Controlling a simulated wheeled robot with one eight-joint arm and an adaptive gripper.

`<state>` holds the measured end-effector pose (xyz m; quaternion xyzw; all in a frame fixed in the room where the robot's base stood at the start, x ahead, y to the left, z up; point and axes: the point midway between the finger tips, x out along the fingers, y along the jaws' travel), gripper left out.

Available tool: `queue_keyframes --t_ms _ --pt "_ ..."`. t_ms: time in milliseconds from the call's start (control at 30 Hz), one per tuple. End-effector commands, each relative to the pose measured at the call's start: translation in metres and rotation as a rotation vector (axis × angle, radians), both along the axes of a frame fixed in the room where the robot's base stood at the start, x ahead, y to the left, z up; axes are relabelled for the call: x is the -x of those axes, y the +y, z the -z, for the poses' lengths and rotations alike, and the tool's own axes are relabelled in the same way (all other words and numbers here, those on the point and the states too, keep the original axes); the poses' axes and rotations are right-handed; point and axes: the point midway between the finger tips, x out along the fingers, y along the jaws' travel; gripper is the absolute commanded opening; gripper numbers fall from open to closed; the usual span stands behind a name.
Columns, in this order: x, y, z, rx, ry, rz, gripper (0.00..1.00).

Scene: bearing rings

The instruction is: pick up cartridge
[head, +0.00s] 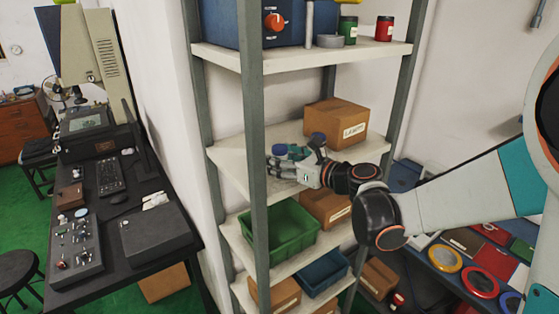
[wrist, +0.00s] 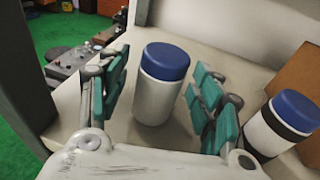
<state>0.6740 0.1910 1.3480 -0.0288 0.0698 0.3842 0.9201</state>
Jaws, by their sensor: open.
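A white cylindrical cartridge with a blue cap (wrist: 160,88) stands upright on the shelf, between the two teal-padded fingers of my gripper (wrist: 160,80). Gaps show on both sides of it, so the open fingers are around it without visible contact. A second white cylinder with a blue cap and a black band (wrist: 276,124) stands outside the right finger. In the head view my gripper (head: 284,166) reaches in over the middle shelf, partly hiding the plain cartridge (head: 279,149); the banded cylinder's blue cap (head: 318,138) shows just behind the gripper.
A cardboard box (head: 336,122) stands on the same shelf, behind and right of my gripper. A grey shelf post (head: 255,130) rises in front at the left. The upper shelf (head: 300,56) is overhead; a green bin (head: 280,232) sits on the shelf below.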

Motion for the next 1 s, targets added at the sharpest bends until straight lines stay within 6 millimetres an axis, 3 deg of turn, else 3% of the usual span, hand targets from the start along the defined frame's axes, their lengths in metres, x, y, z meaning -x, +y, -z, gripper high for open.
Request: queue_keyframes --t_ms 267,500,833,1000 --pt "-0.005 0.005 0.001 0.0 0.0 0.001 0.6" --pt "-0.005 0.005 0.001 0.0 0.0 0.001 0.09" --pt "-0.004 0.005 0.0 -0.001 -0.001 0.001 0.09" --pt "-0.004 0.005 -0.011 -0.001 -0.001 0.001 0.09"
